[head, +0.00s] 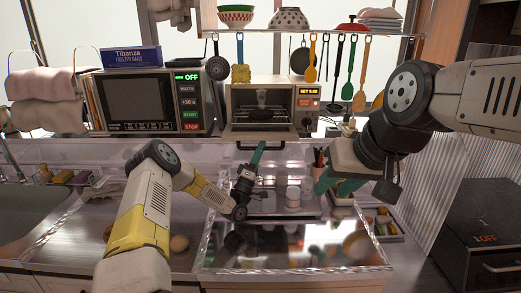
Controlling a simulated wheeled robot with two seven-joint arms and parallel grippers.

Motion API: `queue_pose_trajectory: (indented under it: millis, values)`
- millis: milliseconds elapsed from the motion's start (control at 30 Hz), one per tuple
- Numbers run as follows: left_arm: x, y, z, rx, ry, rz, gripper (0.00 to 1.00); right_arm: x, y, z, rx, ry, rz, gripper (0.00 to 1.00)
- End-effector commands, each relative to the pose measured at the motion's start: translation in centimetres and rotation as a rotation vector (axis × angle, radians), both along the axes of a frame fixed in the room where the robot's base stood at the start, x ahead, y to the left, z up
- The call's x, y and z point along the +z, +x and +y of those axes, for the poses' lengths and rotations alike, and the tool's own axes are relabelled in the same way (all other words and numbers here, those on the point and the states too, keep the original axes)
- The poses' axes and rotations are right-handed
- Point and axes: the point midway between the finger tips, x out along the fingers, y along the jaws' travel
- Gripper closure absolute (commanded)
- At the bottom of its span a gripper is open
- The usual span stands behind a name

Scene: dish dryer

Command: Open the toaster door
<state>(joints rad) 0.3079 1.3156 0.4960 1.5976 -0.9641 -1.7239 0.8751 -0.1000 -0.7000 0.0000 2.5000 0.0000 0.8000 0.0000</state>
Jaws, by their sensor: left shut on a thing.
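The toaster (303,116) is a small oven on the shelf at centre, with lit orange displays on its right side. Its front shows the cavity, with a dark item inside. The toaster door (262,136) appears lowered towards me, with a dark handle (243,147) at its front edge. My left gripper (258,150) reaches up from below, its green fingers shut on the handle; the fingers hide part of it. My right gripper (338,187) hangs to the right of and below the toaster, its green fingers apart and apparently empty.
A microwave (140,101) stands left of the toaster. Utensils (337,75) hang from the upper shelf (320,31) above and to the right. A glossy glass-topped surface (300,245) lies below the arms. A sink (25,215) is at far left.

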Motion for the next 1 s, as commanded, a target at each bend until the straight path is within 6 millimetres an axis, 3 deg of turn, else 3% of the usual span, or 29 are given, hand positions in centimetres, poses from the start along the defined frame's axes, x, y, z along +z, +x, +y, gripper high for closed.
queue_pose_trajectory:
  millis: [33, 133, 567, 767, 1000]
  values:
    - [0.2, 0.1, 0.1, 0.004, 0.0, -0.002, 0.82, 0.0, 0.0, 0.0, 0.0, 0.0, 0.0, 0.64]
    - [0.2, 0.1, 0.1, 0.004, -0.001, -0.002, 0.64, 0.0, 0.0, 0.0, 0.0, 0.0, 0.0, 0.64]
    - [-0.8, -0.6, 0.5, 0.002, 0.0, 0.001, 0.64, 0.0, 0.0, 0.0, 0.0, 0.0, 0.0, 0.64]
    - [-3.7, -2.9, 2.1, 0.004, -0.001, 0.003, 0.64, 0.0, 0.0, 0.0, 0.0, 0.0, 0.0, 0.64]
    - [-3.4, -8.0, 5.4, 0.003, -0.001, 0.001, 0.64, 0.0, 0.0, 0.0, 0.0, 0.0, 0.0, 0.64]
